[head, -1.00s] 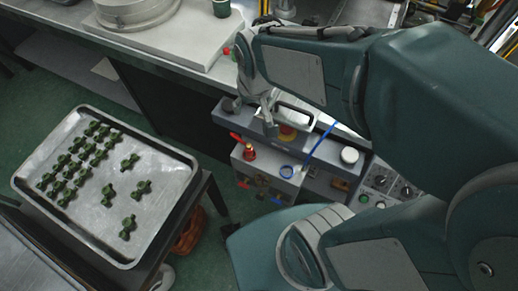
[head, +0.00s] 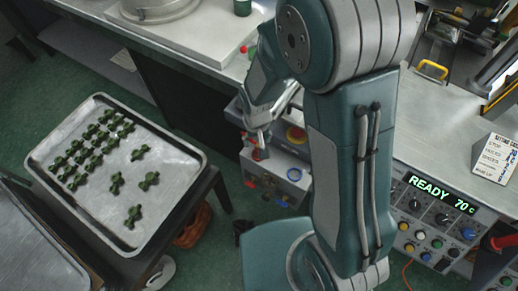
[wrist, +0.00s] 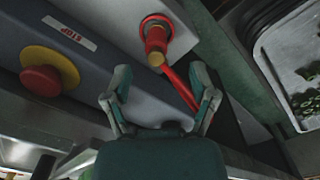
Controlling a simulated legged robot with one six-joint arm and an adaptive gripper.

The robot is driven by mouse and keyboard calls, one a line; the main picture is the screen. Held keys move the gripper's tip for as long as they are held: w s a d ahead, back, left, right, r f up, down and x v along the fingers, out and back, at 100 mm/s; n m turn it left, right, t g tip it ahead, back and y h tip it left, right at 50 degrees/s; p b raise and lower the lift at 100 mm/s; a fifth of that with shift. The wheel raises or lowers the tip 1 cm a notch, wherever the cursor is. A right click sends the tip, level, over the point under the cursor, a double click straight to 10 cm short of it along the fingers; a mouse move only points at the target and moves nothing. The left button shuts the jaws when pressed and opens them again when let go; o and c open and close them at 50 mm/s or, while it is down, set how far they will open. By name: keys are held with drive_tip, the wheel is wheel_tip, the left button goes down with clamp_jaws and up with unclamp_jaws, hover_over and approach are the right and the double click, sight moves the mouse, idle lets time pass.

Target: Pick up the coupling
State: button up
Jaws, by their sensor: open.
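My gripper (head: 258,142) is open and empty, pointing down over the grey unit at the table's edge. In the wrist view its two fingers (wrist: 160,98) are spread apart. A red fitting with a brass tip (wrist: 156,38) shows just beyond and between them, apart from both fingers. A red lever or hose (wrist: 180,88) runs from near it behind the right finger. Several dark green wing-shaped parts (head: 149,180) lie on the metal tray at the left; a few also show at the wrist view's right edge (wrist: 308,103). I cannot tell which item is the coupling.
The metal tray (head: 180,150) stands on a dark stand, left of my gripper. A red stop button on a yellow base (wrist: 40,80) is left of the fingers. A panel reading READY 70 (head: 440,195) is at the right. Green floor separates the tray and unit.

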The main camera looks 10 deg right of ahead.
drive_tip(key=shift+d+f, duration=0.15)
drive_tip(key=shift+f, duration=3.15)
clamp_jaws()
